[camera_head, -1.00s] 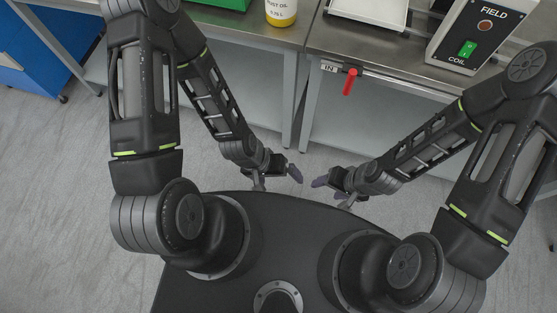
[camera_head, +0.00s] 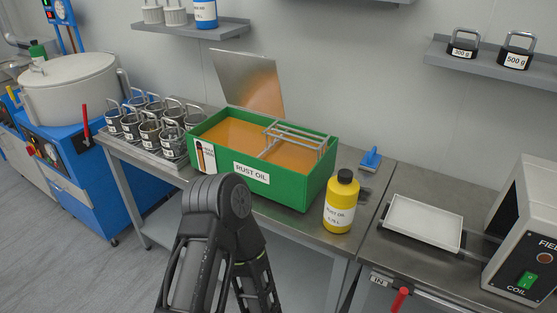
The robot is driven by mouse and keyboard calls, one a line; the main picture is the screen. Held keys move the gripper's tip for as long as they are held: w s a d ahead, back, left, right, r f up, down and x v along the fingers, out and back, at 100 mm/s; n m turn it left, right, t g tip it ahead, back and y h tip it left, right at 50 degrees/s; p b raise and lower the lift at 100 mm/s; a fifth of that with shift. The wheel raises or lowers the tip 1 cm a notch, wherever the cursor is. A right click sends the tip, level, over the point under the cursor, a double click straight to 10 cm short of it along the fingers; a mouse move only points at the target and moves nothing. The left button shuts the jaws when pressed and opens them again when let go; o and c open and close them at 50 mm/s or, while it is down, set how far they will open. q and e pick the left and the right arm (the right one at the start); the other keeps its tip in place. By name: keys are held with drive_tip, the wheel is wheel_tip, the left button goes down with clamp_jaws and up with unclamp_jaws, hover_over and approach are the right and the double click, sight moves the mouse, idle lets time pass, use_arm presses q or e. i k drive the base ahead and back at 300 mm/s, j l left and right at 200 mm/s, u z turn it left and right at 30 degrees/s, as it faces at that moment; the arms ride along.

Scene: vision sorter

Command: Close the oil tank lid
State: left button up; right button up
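The oil tank is a green box (camera_head: 290,188) labelled RUST OIL, standing on the steel bench and filled with orange-brown oil. Its flat metal lid (camera_head: 247,82) stands raised and tilted back at the tank's rear left, so the tank is open. A metal wire rack (camera_head: 297,138) sits over the oil in the right part. One of my arms shows at the bottom, in front of the tank and below its rim. Neither gripper is in view.
A yellow bottle (camera_head: 341,203) stands right of the tank. Several labelled weights (camera_head: 152,132) stand on a tray at its left. A white tray (camera_head: 422,222) and a coil box (camera_head: 527,240) are at the right. A wall shelf (camera_head: 190,32) hangs at the upper left.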

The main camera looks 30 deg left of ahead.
sight(249, 82)
drive_tip(key=j+z, duration=0.15)
drive_tip(key=j, duration=0.25)
drive_tip(key=k+j+z, duration=0.15)
drive_tip(key=j, duration=0.3)
drive_tip(key=j+z, duration=0.15)
drive_tip(key=j, duration=0.25)
drive_tip(key=k+j+z, duration=0.15)
drive_tip(key=j, duration=0.25)
drive_tip(key=k+j+z, duration=0.15)
drive_tip(key=j, duration=0.25)
drive_tip(key=i, duration=0.05)
